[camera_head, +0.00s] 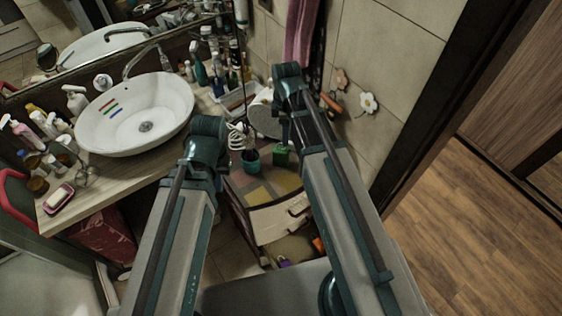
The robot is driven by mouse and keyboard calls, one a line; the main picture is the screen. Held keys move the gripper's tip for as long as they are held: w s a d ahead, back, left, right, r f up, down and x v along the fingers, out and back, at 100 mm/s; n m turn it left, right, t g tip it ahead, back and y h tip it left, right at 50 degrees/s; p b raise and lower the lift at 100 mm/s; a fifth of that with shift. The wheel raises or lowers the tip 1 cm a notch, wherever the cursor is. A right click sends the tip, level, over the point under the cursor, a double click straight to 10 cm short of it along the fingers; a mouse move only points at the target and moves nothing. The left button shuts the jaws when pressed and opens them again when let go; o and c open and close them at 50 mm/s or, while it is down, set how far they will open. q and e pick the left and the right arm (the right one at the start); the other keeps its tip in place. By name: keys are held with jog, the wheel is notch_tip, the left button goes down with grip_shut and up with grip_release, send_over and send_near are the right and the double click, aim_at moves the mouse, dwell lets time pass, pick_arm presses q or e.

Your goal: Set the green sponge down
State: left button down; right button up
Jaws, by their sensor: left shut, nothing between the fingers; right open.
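A small green block (282,155), which looks like the green sponge, is on the patterned top of a low cabinet (262,190), just left of my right arm. It appears to rest on that top, next to a dark teal cup (252,160). My two arms rise from the bottom of the view, one on each side of the cabinet. The upper joint of my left arm is left of the block, and that of my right arm is above it. The fingers of both grippers are hidden behind the arms.
A white basin (136,113) stands on a wooden counter (130,172) at the left, with bottles and a soap dish (59,198) around it. A white coiled item (237,137) is close to my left arm. A tiled wall (385,65) is behind; open wooden floor (475,235) lies right.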

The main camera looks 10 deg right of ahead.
aim_at(281, 153)
pick_arm(q)
jog(key=shift+f+b, duration=0.5)
jog(key=shift+f, duration=0.5)
pick_arm(e)
jog(key=shift+f, duration=1)
pick_arm(q)
jog(key=shift+f, duration=0.1)
pick_arm(e)
jog(key=shift+f, duration=0.1)
notch_tip(281, 153, down, 6)
jog(key=b, duration=0.5)
jog(key=shift+r+b, duration=0.25)
jog(key=shift+b, duration=0.1)
pick_arm(q)
notch_tip(281, 153, down, 5)
jog(key=shift+f, duration=0.15)
pick_arm(e)
jog(key=shift+r, duration=0.1)
grip_shut()
